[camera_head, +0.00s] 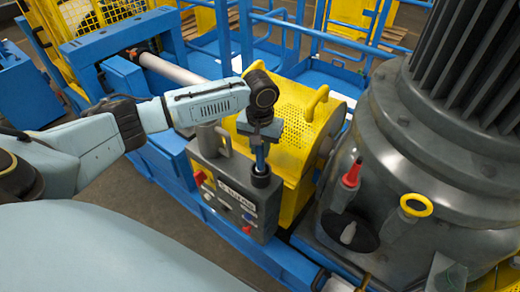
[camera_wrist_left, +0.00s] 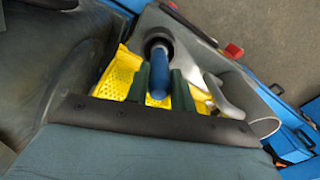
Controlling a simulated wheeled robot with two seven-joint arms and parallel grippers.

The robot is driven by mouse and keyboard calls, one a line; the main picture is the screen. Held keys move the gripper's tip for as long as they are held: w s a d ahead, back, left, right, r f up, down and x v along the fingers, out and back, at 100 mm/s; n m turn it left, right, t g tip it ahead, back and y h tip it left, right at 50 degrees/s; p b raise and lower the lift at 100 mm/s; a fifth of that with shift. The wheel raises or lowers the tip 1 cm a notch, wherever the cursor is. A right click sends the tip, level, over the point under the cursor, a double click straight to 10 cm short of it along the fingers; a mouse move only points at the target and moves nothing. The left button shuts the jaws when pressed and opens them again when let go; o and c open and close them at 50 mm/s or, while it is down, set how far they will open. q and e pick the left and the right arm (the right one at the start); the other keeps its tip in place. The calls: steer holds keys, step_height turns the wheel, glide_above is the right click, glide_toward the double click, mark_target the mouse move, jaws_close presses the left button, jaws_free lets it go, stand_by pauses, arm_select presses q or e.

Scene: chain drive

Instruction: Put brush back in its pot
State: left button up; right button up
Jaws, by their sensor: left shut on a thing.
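The brush shows as a blue handle (camera_head: 260,154), upright below my left gripper (camera_head: 262,134). In the left wrist view the blue handle (camera_wrist_left: 158,80) stands between the two dark fingers, and the gripper is shut on it. My right gripper is not in view.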

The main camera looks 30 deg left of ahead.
arm_select(q)
steer(key=shift+f, duration=0.5)
jaws_close()
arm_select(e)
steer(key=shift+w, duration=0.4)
arm_select(q)
steer(key=o, duration=0.7)
jaws_free()
steer(key=o, duration=0.3)
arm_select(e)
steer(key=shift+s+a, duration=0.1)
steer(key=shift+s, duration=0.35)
arm_select(q)
step_height(320, 180, up, 12)
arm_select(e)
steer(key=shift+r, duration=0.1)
arm_select(q)
steer(key=shift+f, duration=0.1)
